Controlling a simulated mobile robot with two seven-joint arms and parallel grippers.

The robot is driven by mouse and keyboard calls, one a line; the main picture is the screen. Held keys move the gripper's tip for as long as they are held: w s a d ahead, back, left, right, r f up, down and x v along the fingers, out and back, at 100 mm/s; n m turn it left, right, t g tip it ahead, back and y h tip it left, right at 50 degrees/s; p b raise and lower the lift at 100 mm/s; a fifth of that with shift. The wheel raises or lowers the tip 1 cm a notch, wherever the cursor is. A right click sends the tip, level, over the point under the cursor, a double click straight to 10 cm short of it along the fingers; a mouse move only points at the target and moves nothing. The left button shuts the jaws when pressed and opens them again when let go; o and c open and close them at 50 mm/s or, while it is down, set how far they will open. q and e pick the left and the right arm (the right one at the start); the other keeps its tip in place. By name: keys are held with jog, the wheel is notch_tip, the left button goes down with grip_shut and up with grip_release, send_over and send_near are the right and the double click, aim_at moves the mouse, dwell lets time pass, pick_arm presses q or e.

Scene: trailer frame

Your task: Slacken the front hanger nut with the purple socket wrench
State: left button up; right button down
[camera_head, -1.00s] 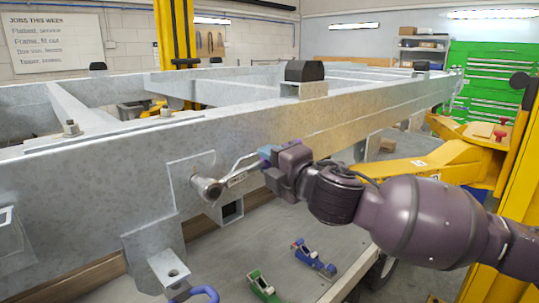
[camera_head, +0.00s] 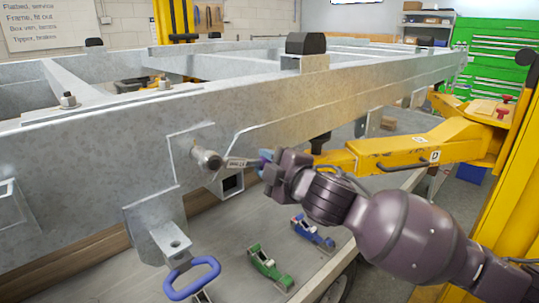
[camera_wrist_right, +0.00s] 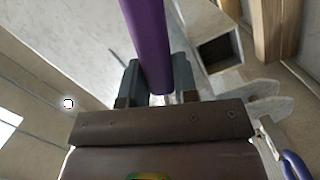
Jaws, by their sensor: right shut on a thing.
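The socket wrench (camera_head: 238,162) has a silver socket end (camera_head: 207,159) against a square plate on the side of the galvanised frame rail (camera_head: 90,145). The nut is hidden behind the socket, so I cannot see how the socket seats on it. The wrench handle points right, close to level. My right gripper (camera_head: 268,166) is shut on the wrench's purple handle, which also shows in the right wrist view (camera_wrist_right: 148,40) between the two dark fingers. My left gripper is not in view.
A bracket (camera_head: 172,238) and a blue loop handle (camera_head: 190,278) are below the socket. A green tool (camera_head: 268,264) and a blue tool (camera_head: 314,232) lie on the grey surface below. A yellow lift arm (camera_head: 400,152) stands to the right, behind my right arm.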

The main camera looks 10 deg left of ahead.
jog(key=shift+s+a+f+m+g+p, duration=0.15)
jog(key=shift+s+a+f+m, duration=0.25)
jog(key=shift+f+m, duration=0.4)
jog(key=shift+s+a+f+m+g+p, duration=0.1)
jog(key=shift+s+a+f+m+g, duration=0.15)
jog(key=shift+s+f+m, duration=0.4)
jog(key=shift+s+a+f+m+g+p, duration=0.1)
jog(key=shift+s+a+f+m, duration=0.25)
jog(key=shift+f+m, duration=0.6)
jog(key=c, duration=1.5)
grip_release()
jog(key=shift+w, duration=0.1)
grip_shut()
jog(key=shift+v, duration=1.2)
jog(key=shift+s+d+f, duration=0.1)
jog(key=shift+s+d, duration=0.45)
jog(key=shift+d, duration=0.25)
jog(key=shift+s+d+f, duration=0.1)
jog(key=shift+s+d, duration=0.45)
jog(key=shift+d, duration=0.3)
jog(key=shift+o, duration=0.4)
grip_release()
grip_shut()
